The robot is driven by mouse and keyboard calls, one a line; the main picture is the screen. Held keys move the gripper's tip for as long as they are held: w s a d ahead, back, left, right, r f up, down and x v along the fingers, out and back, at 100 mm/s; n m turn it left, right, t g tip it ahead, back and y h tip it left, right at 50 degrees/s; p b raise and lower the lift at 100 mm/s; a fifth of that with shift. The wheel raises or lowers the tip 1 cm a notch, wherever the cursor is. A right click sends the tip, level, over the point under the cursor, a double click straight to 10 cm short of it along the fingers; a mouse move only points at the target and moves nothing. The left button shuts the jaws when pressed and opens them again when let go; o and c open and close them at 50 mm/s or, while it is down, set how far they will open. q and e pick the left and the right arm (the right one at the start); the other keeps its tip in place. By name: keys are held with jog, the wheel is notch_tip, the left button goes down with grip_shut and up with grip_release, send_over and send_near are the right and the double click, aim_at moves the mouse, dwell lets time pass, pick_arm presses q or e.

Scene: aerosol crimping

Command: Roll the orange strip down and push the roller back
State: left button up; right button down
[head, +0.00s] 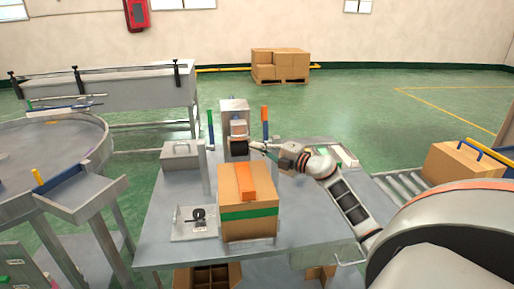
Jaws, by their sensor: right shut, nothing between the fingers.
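An orange strip (245,182) lies along the top of a cardboard box (233,206) on the grey table. A green band (250,213) runs across the front of the box. A dark roller (239,143) sits on a grey machine (237,116) just behind the box. My right gripper (252,143) is shut and empty, with its tips close to the right side of the roller; I cannot tell if they touch it. My left gripper is not in view.
A green-handled post (211,130) and an orange-handled one (264,122) flank the machine. A small white tray (193,224) with a black part stands left of the box. A grey case (181,155) is behind it. A roller conveyor (401,185) adjoins the right side.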

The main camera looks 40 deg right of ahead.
jog(key=v, duration=1)
jog(key=a, duration=0.1)
jog(key=w+a+p, duration=0.1)
jog(key=w+a, duration=0.1)
jog(key=a, duration=0.1)
jog(key=shift+a+r+p, duration=0.1)
jog(key=shift+r+p, duration=0.25)
jog(key=shift+p, duration=0.05)
jog(key=shift+w+a+f, duration=0.1)
jog(key=shift+w+a, duration=0.05)
jog(key=shift+a, duration=0.1)
send_over(244, 165)
jog(key=shift+w+d+f, duration=0.15)
jog(key=shift+w+d, duration=0.45)
jog(key=shift+w, duration=0.35)
jog(key=shift+w+d+b, duration=0.35)
jog(key=shift+w+d, duration=0.15)
jog(key=shift+w, duration=0.25)
